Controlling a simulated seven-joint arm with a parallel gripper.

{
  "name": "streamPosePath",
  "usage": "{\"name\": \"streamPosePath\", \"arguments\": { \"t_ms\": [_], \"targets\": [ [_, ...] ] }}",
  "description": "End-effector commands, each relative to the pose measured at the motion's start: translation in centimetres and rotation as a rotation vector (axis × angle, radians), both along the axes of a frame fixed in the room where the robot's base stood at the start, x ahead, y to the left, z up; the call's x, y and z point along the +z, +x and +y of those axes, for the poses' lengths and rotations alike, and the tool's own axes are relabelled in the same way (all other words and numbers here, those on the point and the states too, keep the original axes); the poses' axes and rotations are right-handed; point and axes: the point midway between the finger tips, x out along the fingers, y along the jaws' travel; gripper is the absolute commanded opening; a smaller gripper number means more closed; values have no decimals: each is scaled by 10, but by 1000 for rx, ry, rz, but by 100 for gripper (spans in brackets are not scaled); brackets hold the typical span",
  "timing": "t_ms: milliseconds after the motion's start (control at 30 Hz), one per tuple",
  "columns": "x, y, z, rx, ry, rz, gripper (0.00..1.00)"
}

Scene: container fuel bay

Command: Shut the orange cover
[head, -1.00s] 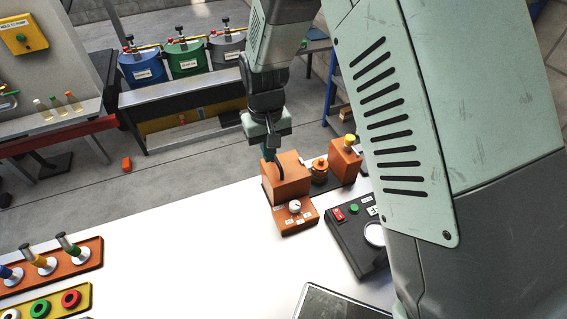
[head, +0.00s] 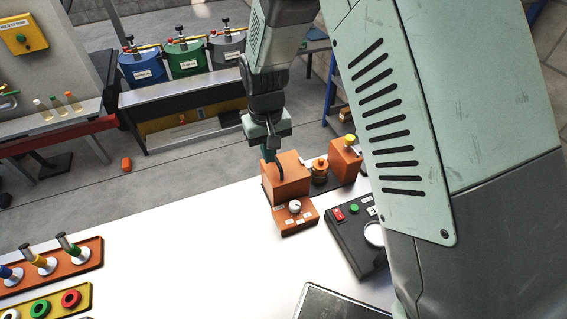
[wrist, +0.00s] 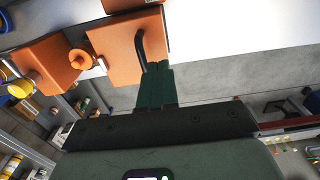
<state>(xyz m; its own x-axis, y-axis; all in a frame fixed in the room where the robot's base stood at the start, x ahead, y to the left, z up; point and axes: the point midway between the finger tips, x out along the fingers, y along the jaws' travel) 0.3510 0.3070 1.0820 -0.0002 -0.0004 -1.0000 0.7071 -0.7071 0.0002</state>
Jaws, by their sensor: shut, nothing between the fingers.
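The orange cover (head: 291,178) shows as a box-shaped orange part on the white bench, behind a low orange panel with a white dial (head: 295,207). A dark curved handle (head: 281,171) stands on it. The orange cover also shows in the wrist view (wrist: 112,40), with the black handle (wrist: 139,48) along its side. My gripper (head: 269,158) points down at the cover's back left edge. In the wrist view my gripper (wrist: 158,68) is shut and empty, with its fingertips close beside the handle's end. I cannot tell whether they touch it.
An orange spool (head: 320,170) and an orange block with a yellow knob (head: 345,158) stand right of the cover. A black control box (head: 352,240) is in front of them. The white bench is clear to the left, up to the peg tray (head: 50,265).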

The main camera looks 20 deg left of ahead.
Motion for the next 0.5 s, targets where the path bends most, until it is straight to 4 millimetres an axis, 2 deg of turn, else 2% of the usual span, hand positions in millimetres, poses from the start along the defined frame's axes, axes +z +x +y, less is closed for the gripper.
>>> {"name": "streamPosePath", "arguments": {
  "t_ms": [500],
  "targets": [
    [-26,0,0,0,0,0,0]
  ]
}}
